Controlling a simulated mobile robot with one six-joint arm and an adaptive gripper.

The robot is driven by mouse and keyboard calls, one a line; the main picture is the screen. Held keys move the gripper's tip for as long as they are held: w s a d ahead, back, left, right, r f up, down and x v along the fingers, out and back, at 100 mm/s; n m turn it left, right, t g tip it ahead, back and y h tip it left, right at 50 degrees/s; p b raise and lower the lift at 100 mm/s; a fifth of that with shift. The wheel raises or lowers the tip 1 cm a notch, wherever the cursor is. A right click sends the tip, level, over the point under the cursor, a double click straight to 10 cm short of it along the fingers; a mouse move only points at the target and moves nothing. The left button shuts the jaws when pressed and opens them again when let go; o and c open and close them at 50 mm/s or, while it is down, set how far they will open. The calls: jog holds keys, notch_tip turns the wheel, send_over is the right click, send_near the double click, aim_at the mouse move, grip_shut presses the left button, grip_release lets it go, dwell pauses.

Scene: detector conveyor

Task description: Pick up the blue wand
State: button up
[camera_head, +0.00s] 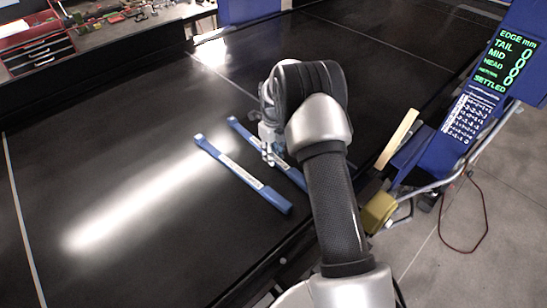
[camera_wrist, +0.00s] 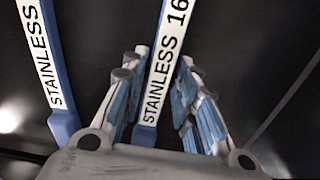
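Two blue wands with white label strips lie flat and roughly parallel on the black conveyor belt. In the head view one blue wand (camera_head: 240,172) lies to the left, clear of my arm. The other blue wand (camera_head: 239,128) passes beneath my gripper (camera_head: 268,150), which hides part of it. In the wrist view this wand (camera_wrist: 165,60), marked "STAINLESS 16", runs between the fingers of my gripper (camera_wrist: 163,58). The fingers are apart on either side of it, with small gaps visible. The left wand (camera_wrist: 42,60), marked "STAINLESS", lies outside the left finger.
The belt (camera_head: 120,130) is bare to the left of the wands. A blue display panel (camera_head: 495,80) with green text stands at the right, with a cream block (camera_head: 397,138) and a yellow block (camera_head: 378,212) near the belt's edge. A red toolbox (camera_head: 35,45) stands at the back left.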

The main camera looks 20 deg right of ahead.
grip_shut()
jog(key=shift+r, duration=0.1)
